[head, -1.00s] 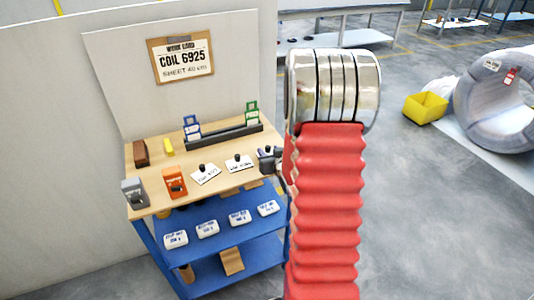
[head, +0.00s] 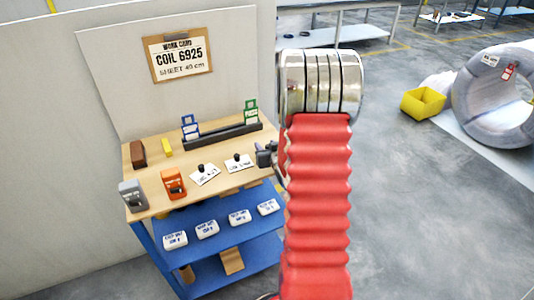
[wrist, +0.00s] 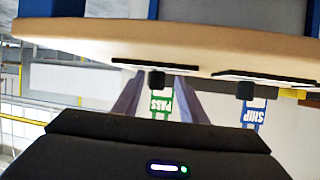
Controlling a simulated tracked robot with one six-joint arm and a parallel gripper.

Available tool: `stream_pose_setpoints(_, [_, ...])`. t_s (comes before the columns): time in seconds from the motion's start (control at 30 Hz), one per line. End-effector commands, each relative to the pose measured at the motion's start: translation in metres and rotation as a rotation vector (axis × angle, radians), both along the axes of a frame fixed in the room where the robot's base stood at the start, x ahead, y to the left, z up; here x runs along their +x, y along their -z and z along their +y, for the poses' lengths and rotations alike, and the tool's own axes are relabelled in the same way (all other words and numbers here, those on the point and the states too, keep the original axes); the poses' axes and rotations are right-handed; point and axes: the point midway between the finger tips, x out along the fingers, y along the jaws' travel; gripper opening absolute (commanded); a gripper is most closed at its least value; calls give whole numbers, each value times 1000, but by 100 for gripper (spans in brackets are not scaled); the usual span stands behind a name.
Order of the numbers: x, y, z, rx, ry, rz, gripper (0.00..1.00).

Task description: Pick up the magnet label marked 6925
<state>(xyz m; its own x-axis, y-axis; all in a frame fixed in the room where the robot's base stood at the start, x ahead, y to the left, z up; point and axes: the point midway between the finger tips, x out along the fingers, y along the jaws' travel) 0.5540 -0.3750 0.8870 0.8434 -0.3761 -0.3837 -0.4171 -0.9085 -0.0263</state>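Two white magnet labels with black knobs lie near the front of the wooden bench top: a left one (head: 205,177) and a right one (head: 240,165). Their print is too small to read, so I cannot tell which is marked 6925. My gripper (head: 264,155) is just right of the right label, at the bench's right end. In the wrist view, which looks upside down, my gripper (wrist: 156,96) has its two fingers apart with nothing held. One label's knob (wrist: 156,80) appears between the fingers, farther ahead; the other knob (wrist: 244,91) is to the right.
A work card (head: 181,53) reading COIL 6925 hangs behind the bench (head: 150,202). A dark rack (head: 222,136) holds blue and green tags at the back. Orange (head: 173,184) and grey (head: 132,195) devices stand at left. White packs (head: 207,229) lie on the blue shelf below.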

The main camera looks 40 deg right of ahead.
Motion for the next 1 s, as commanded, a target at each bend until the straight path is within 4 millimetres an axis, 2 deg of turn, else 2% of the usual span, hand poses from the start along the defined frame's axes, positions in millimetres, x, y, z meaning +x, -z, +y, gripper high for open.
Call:
stream_pose_setpoints(0.37, [-4, 0, -5, 0, 10, -1, 38])
stream_pose_setpoints(0.9, [-4, 0, -6, -1, 12, 0, 0])
stream_pose_setpoints(1.0, [-4, -1, -6, -1, 12, 0, 0])
